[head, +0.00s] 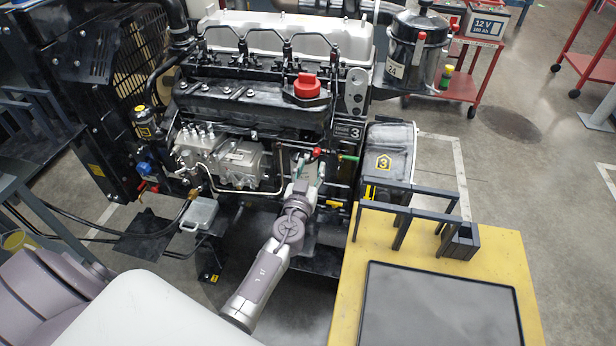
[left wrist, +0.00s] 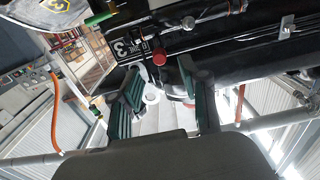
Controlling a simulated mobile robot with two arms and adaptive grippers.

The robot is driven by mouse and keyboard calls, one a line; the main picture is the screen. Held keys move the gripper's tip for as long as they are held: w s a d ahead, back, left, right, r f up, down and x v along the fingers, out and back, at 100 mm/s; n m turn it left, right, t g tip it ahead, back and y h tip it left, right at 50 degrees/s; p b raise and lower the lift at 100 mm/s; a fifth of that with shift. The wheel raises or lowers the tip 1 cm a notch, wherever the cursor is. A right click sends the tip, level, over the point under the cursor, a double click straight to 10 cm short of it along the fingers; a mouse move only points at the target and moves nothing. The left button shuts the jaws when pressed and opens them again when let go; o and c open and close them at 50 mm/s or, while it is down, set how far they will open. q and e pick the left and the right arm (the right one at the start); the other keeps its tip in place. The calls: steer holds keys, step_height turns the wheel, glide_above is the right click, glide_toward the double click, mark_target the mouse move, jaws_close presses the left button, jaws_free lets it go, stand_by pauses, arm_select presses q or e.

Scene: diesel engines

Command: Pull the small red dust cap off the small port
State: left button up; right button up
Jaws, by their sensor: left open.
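The small red dust cap (head: 317,152) sits on the front side of the engine, just beyond my left gripper. It also shows in the left wrist view (left wrist: 159,57) as a round red knob on a dark part. My left gripper (head: 306,170) is open, with its fingers pointing at the engine side. In the left wrist view the green-padded fingers (left wrist: 160,78) stand apart, and the cap appears in line with the gap, near the tips. I cannot tell whether either finger touches it. The small port behind the cap is hidden. My right gripper is not in view.
A larger red cap (head: 307,86) sits higher on the engine. A green-ended part (head: 347,158) is close right of the small cap. A bent metal pipe (head: 245,190) runs to the left. A yellow table (head: 520,290) with a dark tray (head: 440,268) stands at the right.

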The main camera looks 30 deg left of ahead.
mark_target(316, 155)
arm_select(q)
steer(key=shift+b+x, duration=0.6)
steer(key=shift+x, duration=1.6)
jaws_close()
